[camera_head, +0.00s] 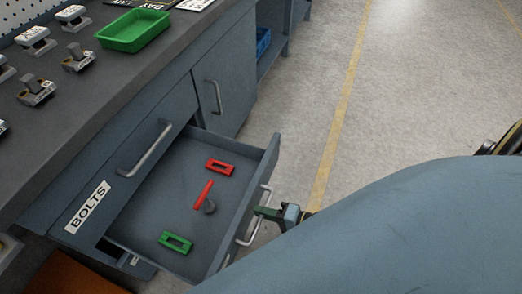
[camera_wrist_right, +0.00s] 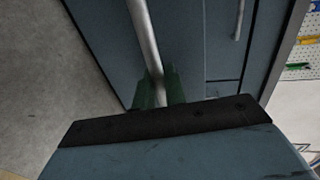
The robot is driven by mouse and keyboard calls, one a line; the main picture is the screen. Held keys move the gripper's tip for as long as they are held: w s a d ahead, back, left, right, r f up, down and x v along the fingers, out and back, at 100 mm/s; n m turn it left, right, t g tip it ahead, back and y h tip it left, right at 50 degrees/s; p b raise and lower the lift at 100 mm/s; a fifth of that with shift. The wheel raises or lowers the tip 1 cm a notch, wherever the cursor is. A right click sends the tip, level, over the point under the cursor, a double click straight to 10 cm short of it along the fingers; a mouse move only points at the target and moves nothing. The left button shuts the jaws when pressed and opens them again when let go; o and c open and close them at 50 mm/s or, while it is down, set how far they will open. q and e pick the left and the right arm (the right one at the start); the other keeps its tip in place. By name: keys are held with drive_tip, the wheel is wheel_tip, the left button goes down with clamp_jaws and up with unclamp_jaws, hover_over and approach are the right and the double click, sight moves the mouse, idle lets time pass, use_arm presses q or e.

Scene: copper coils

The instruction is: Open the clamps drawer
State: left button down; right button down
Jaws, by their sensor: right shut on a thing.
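A blue-grey drawer (camera_head: 233,207) under the BOLTS drawer (camera_head: 105,195) stands pulled far out of the workbench. Inside lie a red rectangular piece (camera_head: 220,167), a green rectangular piece (camera_head: 175,242) and a red-and-grey tool (camera_head: 205,195). My right gripper (camera_head: 262,212) is at the drawer's front, shut on its silver handle (camera_head: 247,236). In the right wrist view, the green fingers (camera_wrist_right: 160,90) sit on both sides of the handle bar (camera_wrist_right: 147,40). Any label on the open drawer's front is hidden from the head view. My left gripper is not in view.
The BOLTS drawer above is closed, with its own handle (camera_head: 145,150). A cabinet door (camera_head: 222,92) is beside it. The worktop (camera_head: 95,95) holds a green tray (camera_head: 133,30) and several metal-and-grey parts. The floor (camera_head: 300,90) to the right is clear.

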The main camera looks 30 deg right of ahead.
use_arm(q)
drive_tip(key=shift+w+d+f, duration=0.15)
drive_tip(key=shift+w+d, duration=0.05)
use_arm(e)
drive_tip(key=shift+s+d, duration=0.35)
drive_tip(key=shift+s, duration=0.05)
drive_tip(key=c, duration=1.5)
unclamp_jaws()
drive_tip(key=shift+c, duration=0.2)
